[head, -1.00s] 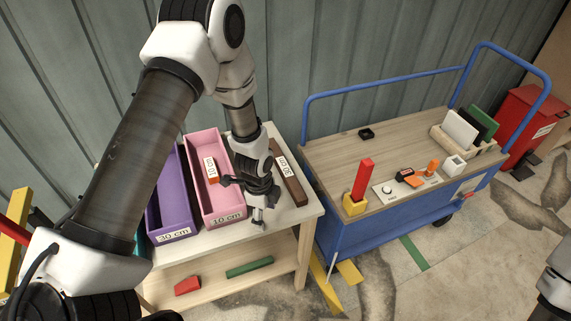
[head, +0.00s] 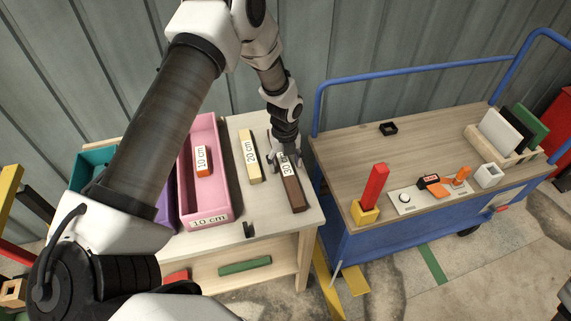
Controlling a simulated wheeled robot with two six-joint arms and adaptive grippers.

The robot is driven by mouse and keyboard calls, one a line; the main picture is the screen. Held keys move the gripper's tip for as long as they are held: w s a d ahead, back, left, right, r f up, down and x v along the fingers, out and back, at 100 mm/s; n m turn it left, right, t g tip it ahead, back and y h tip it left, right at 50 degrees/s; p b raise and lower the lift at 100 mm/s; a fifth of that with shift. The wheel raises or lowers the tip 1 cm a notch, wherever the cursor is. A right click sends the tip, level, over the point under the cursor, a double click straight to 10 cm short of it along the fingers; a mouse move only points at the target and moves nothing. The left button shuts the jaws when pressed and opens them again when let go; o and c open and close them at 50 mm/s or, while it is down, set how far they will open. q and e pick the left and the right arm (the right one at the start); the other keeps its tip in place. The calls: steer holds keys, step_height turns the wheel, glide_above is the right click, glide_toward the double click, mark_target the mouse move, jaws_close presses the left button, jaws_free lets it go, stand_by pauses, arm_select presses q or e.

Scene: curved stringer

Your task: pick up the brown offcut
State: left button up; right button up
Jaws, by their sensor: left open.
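The brown offcut (head: 294,194) is a long bar labelled 30, lying on the pale wooden table near its right edge. Its near end is clear and its far end is partly hidden by my left gripper. My left gripper (head: 285,162) is open and points down over the far part of the offcut, with fingers to either side of it. I cannot tell whether the fingers touch it. My right gripper is not in view.
A yellowish 20 cm offcut (head: 249,158) lies just left of the brown one. A pink bin (head: 208,217) holds an orange 10 cm offcut (head: 202,162). A blue trolley (head: 400,244) stands close on the right. The table's front right corner is bare.

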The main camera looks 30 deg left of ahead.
arm_select(q)
steer(key=shift+s, duration=0.1)
steer(key=c, duration=0.5)
jaws_close()
steer(key=shift+r, duration=0.15)
